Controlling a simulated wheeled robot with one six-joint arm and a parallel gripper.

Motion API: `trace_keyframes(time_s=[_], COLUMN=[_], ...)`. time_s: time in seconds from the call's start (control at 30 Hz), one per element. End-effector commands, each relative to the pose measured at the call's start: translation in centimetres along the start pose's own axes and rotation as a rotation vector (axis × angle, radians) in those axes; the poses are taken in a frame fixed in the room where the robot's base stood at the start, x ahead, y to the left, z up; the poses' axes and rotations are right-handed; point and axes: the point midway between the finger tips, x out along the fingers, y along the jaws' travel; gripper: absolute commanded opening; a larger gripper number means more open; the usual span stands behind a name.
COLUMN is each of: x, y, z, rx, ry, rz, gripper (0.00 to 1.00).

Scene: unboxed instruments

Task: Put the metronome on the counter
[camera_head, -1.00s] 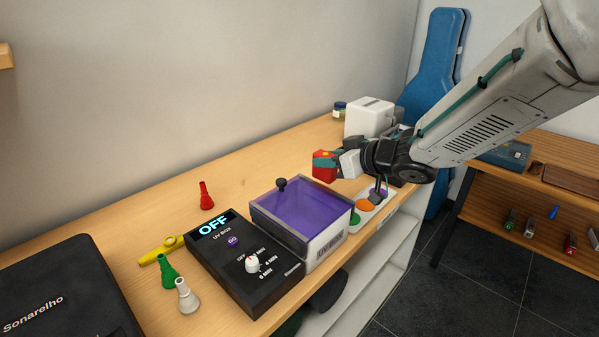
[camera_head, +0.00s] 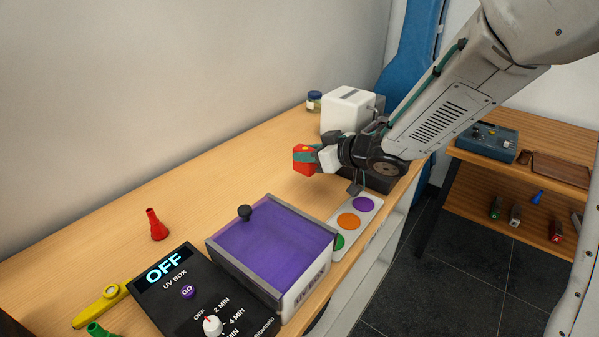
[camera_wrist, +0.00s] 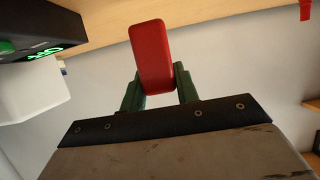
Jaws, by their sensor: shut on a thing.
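My gripper (camera_head: 316,157) is shut on a small red box-shaped thing (camera_head: 303,160), which may be the metronome; I cannot tell for sure. The wrist view shows its plain red face (camera_wrist: 152,57) between my green fingers (camera_wrist: 157,90). In the head view, it has a small yellowish patch on top. It is held over the far part of the wooden counter (camera_head: 250,172), beyond the purple-lidded box. It appears above the surface, but the gap is hard to judge.
A UV box (camera_head: 265,250) with its OFF panel (camera_head: 185,285) fills the near counter. A coloured-disc tray (camera_head: 365,221) lies right of it. A white device (camera_head: 347,110) and a jar (camera_head: 314,101) stand behind. A red mouthpiece-like piece (camera_head: 156,225) stands left. Bare wood lies between.

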Motion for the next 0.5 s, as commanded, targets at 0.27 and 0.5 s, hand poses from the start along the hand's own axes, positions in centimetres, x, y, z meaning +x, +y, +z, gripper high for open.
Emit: trace_keyframes(time_s=[0.27, 0.5], x=[1.6, 2.5], y=[-0.5, -0.3], z=[2.9, 5.4], rx=[-0.001, -0.002], ry=[-0.002, 0.000], rz=[-0.007, -0.004], gripper=[0.06, 0.06])
